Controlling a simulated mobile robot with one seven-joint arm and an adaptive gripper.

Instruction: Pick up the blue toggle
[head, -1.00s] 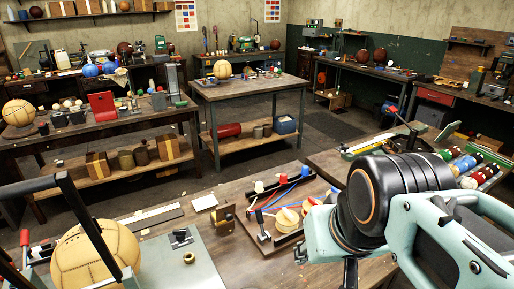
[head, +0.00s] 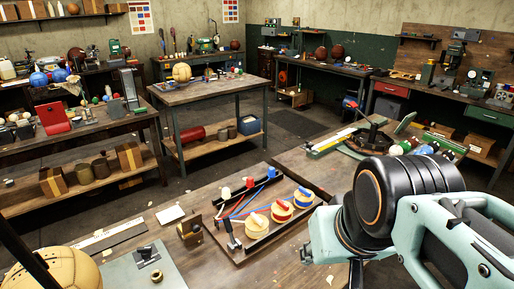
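My teal and black arm fills the lower right of the head view, just right of the tray. No gripper fingers can be made out there. Nothing touches the blue toggle.
Bare bench shows between tray and arm.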

